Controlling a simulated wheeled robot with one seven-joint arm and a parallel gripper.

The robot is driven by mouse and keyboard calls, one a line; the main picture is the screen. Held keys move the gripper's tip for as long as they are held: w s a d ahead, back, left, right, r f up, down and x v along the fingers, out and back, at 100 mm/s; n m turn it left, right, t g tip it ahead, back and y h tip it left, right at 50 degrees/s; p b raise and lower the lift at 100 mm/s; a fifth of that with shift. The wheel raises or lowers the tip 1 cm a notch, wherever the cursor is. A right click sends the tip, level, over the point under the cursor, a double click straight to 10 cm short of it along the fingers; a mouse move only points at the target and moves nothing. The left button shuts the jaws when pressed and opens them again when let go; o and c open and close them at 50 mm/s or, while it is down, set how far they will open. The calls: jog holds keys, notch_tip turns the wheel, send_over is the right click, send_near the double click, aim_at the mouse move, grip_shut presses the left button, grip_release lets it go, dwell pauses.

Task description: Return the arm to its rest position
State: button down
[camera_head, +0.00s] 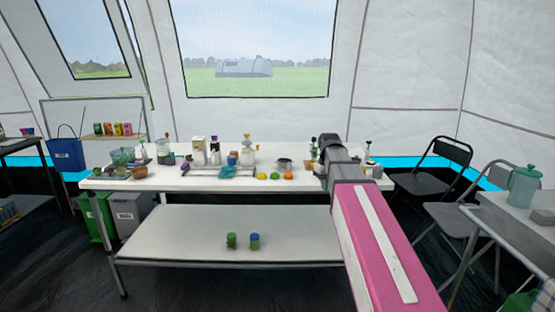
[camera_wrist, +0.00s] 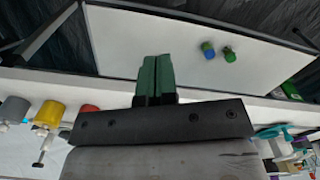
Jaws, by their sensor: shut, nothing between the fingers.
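My arm reaches from the bottom right of the head view toward the right part of the white table (camera_head: 150,184), its pink link in front. The arm's dark far end is above the table's right side. My gripper (camera_wrist: 155,80) shows in the wrist view with its two green fingers pressed together and nothing between them. The wrist view looks down past the table's front edge to the white lower shelf (camera_wrist: 160,40). The fingertips cannot be made out in the head view.
Two small jars (camera_head: 242,241) stand on the lower shelf. Bottles, fruit and a pot (camera_head: 284,164) crowd the tabletop. Green and grey bins (camera_head: 126,214) are at left.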

jog(key=s+f+m, duration=0.2)
jog(key=s+f, duration=0.7)
jog(key=f, duration=0.4)
jog(key=s+f+m, duration=0.2)
jog(key=s+f, duration=0.7)
jog(key=f, duration=0.5)
jog(key=shift+f, duration=0.15)
jog(key=shift+s, duration=0.1)
